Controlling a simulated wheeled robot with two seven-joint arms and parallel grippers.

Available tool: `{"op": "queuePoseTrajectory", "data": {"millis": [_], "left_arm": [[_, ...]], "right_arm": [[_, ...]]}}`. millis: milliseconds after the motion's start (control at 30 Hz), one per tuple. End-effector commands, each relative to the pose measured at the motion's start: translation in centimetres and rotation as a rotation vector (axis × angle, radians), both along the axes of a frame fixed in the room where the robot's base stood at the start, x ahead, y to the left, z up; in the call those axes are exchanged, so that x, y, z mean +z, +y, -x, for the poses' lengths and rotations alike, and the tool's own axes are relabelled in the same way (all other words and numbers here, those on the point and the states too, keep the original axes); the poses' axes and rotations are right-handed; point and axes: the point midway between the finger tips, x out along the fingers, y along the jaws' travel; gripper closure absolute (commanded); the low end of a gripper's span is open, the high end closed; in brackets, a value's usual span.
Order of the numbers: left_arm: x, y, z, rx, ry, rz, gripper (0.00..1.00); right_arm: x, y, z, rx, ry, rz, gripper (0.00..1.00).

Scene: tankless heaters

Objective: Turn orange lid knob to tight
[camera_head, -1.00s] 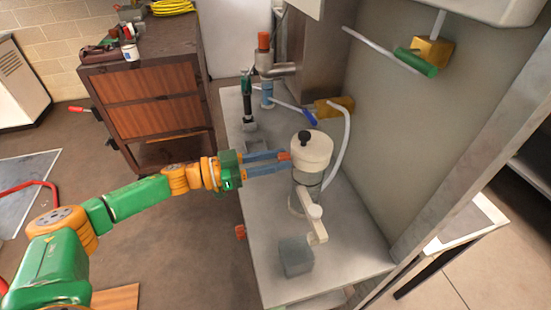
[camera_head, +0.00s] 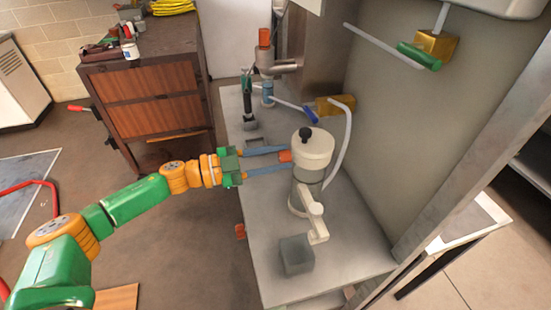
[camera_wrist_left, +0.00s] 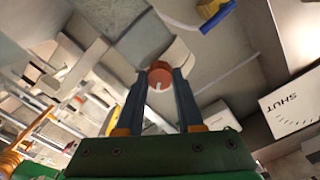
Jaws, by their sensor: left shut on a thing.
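The orange lid knob (camera_head: 285,156) is on the left side of the cream lid (camera_head: 313,146) of an upright canister on the grey counter. My left gripper (camera_head: 281,160) reaches in from the left, with its two blue fingers on either side of the knob. In the left wrist view, the fingertips (camera_wrist_left: 160,80) are shut on the round orange knob (camera_wrist_left: 160,73), which has a pale line on its face. The pale line's setting is too small to read. My right gripper is not in view.
A tall grey panel (camera_head: 395,130) stands close on the right. In the wrist view, a white panel (camera_wrist_left: 292,103) reads "SHUT". Floor at the left is mostly open.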

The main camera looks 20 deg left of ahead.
Motion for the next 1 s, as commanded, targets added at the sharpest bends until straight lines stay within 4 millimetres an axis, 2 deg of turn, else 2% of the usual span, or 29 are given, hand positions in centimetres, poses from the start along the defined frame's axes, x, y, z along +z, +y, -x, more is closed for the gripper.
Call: {"op": "queuePoseTrajectory", "data": {"millis": [700, 1000], "left_arm": [[-0.4, -0.1, 0.1, 0.000, -0.558, -0.374, 1.00], [-0.4, -0.1, 0.1, 0.002, -0.746, -0.503, 1.00]], "right_arm": [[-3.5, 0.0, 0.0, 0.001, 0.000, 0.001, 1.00], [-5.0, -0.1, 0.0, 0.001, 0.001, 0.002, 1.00]]}}
